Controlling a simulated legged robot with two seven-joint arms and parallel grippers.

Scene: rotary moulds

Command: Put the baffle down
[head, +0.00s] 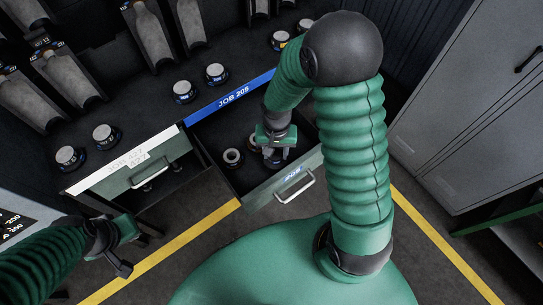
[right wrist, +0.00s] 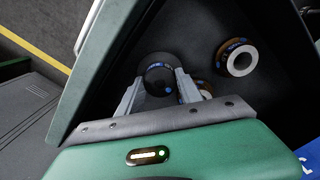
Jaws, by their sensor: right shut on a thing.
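My right gripper (head: 276,152) reaches down into the open drawer (head: 262,189) under the blue JOB 205 label. In the right wrist view its two pale fingers (right wrist: 160,92) are shut on a dark round piece, the baffle (right wrist: 157,72), which has small blue marks. I cannot tell whether the baffle touches the drawer floor. A ring-shaped part (right wrist: 240,61) with a pale rim stands in the same drawer, apart from the gripper. A brownish ring (right wrist: 201,88) is partly hidden behind the right finger. My left gripper (head: 120,268) hangs at the lower left, away from the drawer.
A second drawer (head: 140,170) stands partly open on the left. Several round pieces, such as one with a pale top (head: 216,72), stand on the dark bench top behind. Grey cabinets (head: 470,110) stand at the right. A yellow floor line (head: 170,250) crosses in front.

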